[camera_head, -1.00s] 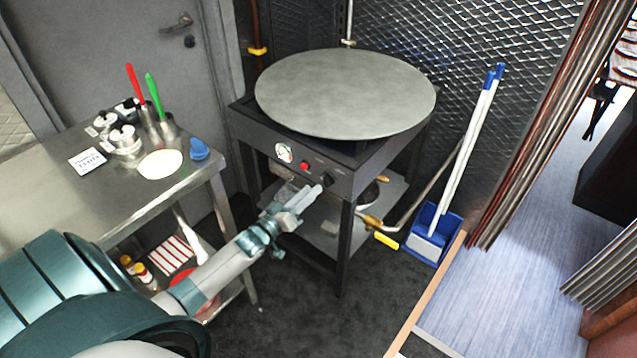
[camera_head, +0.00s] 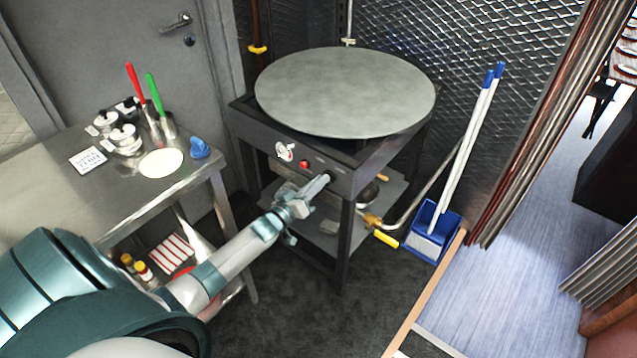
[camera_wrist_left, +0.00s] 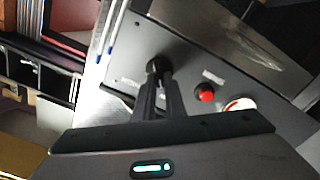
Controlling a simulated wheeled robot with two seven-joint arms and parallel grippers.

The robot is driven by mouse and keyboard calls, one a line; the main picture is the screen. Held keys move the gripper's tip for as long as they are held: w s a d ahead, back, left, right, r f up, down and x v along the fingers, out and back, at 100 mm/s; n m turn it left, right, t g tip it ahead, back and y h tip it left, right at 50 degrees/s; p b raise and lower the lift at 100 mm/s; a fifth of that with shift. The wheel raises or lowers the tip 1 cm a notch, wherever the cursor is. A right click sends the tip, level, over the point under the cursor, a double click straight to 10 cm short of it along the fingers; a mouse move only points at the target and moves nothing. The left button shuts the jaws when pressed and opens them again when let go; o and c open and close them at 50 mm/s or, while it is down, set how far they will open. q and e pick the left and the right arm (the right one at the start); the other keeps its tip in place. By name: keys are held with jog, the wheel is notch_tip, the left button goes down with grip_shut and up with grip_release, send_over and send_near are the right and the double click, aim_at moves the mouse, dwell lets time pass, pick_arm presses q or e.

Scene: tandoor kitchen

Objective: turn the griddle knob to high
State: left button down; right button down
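The griddle is a large round grey plate (camera_head: 345,92) on a dark metal stand. Its front panel holds a white gauge (camera_head: 285,151), a red button (camera_head: 304,163) and a black knob near the right end. In the left wrist view the black knob (camera_wrist_left: 156,64) sits right at my fingertips, with the red button (camera_wrist_left: 205,93) beside it. My left gripper (camera_head: 326,180) reaches the panel from the lower left. Its two fingers (camera_wrist_left: 159,80) are close together, one on each side of the knob. The fingers hide part of the knob, and its pointer cannot be read. My right gripper is out of view.
A steel table (camera_head: 50,190) with pots, red and green handled utensils and a blue item (camera_head: 199,149) stands left of the griddle. A yellow-handled gas pipe (camera_head: 386,240) sticks out low at the right. A blue bin (camera_head: 433,229) with white poles stands beyond it.

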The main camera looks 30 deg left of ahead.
jog(key=shift+s, duration=0.4)
pick_arm(q)
jog(key=shift+d+m+b, duration=0.15)
jog(key=shift+m+b, duration=0.15)
jog(key=shift+m, duration=2.05)
jog(key=shift+d+m+b, duration=0.2)
jog(key=shift+m+b, duration=0.1)
jog(key=shift+m, duration=2)
jog(key=shift+d+m+b, duration=0.15)
jog(key=shift+m+b, duration=0.15)
jog(key=shift+m, duration=2.05)
pick_arm(e)
jog(key=w+a+r+t, duration=0.1)
jog(key=w+a+t, duration=0.1)
jog(key=w, duration=0.4)
jog(key=shift+w+a+r+y, duration=0.25)
jog(key=shift+r+y, duration=0.05)
jog(key=shift+r, duration=0.1)
pick_arm(q)
jog(key=c, duration=1.8)
grip_release()
pick_arm(e)
jog(key=shift+s, duration=0.1)
pick_arm(q)
jog(key=shift+s, duration=0.2)
